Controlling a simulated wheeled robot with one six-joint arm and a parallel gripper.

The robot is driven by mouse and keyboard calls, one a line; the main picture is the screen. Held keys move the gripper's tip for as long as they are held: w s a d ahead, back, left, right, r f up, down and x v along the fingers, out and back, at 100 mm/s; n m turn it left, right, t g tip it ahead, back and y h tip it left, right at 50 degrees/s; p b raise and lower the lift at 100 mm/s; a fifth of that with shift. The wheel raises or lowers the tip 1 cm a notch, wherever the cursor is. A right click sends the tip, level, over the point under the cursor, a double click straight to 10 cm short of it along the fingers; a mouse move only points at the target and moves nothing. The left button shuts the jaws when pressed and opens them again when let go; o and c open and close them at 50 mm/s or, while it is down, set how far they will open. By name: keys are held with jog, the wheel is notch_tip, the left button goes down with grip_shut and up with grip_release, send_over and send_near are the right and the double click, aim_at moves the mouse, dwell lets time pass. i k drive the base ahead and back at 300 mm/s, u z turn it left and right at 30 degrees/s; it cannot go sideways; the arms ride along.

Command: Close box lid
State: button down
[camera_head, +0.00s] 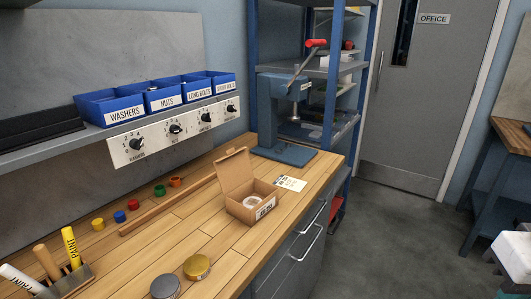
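A small brown cardboard box (240,213) stands on the wooden bench top, right of the middle. Its lid (236,170) is open and stands up from the far left edge, leaning slightly back. A white printed label is on the box's front right side.
A blue press (288,152) with a red-tipped lever stands behind the box. A card (290,183) lies right of it. A wooden rod (165,206) lies left of it. Blue bins (112,108) line a shelf above.

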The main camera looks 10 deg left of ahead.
aim_at(232, 170)
jog(key=z, duration=0.25)
jog(key=k, duration=0.6)
jog(key=z, duration=0.55)
jog(key=i, duration=0.85)
jog(key=u, duration=0.95)
jog(key=i, duration=0.95)
jog(key=u, duration=0.9)
